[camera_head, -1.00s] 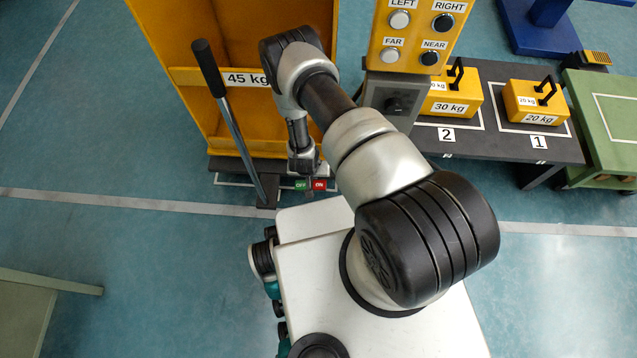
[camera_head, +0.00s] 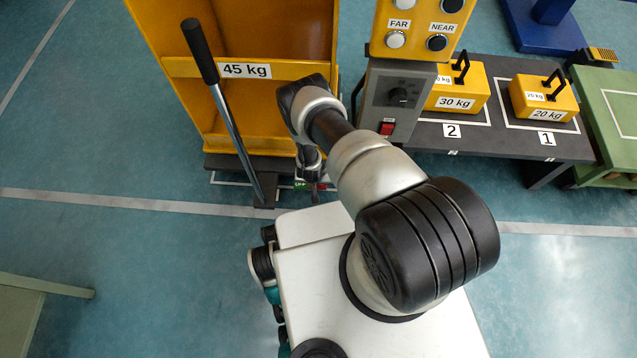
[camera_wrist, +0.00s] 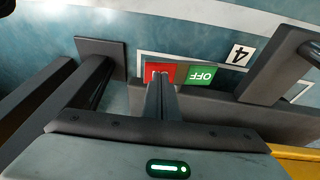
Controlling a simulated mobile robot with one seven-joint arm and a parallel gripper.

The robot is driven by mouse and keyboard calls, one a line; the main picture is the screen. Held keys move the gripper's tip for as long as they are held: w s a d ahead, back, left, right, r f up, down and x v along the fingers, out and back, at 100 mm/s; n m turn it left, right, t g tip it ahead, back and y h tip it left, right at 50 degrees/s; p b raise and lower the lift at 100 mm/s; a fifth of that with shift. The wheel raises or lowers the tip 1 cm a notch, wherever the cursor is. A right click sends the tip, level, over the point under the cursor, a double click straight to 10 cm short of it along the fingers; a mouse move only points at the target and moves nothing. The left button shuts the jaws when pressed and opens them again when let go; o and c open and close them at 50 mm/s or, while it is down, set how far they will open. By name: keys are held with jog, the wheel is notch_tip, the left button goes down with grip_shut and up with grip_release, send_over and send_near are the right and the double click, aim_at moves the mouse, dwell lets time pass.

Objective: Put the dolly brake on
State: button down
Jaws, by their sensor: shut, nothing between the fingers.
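The yellow dolly or cart (camera_head: 160,30) marked 45 kg stands at the upper left in the head view. A long lever with a black grip (camera_head: 200,50) leans in front of it. The brake's green OFF pad (camera_head: 301,185) shows low on its near side. In the wrist view the green OFF pad (camera_wrist: 201,75) and the red pad (camera_wrist: 152,70) lie side by side. My gripper (camera_wrist: 160,78) is shut and empty, its fingertips over or at the red pad. I cannot tell whether they touch it. In the head view my gripper (camera_head: 314,196) hides the red pad.
A dark table (camera_head: 500,145) holds yellow 30 kg (camera_head: 455,92) and 20 kg (camera_head: 543,100) weights. In the wrist view, dark posts and bars stand on both sides of the fingers.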

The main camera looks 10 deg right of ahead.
aim_at(324, 186)
jog(key=shift+s+d+f, duration=0.1)
dwell(0.3)
jog(key=shift+s+d+f+y+p, duration=0.2)
jog(key=shift+d+y+p, duration=0.2)
jog(key=shift+p, duration=0.3)
jog(key=shift+d+f+t, duration=0.1)
jog(key=shift+f+t, duration=0.05)
jog(key=shift+t, duration=0.15)
jog(key=shift+d+f+b, duration=0.1)
jog(key=shift+f+b, duration=0.25)
jog(key=shift+b, duration=0.4)
jog(key=shift+s+d+f, duration=0.1)
jog(key=shift+d+f, duration=0.3)
jog(key=shift+d, duration=0.05)
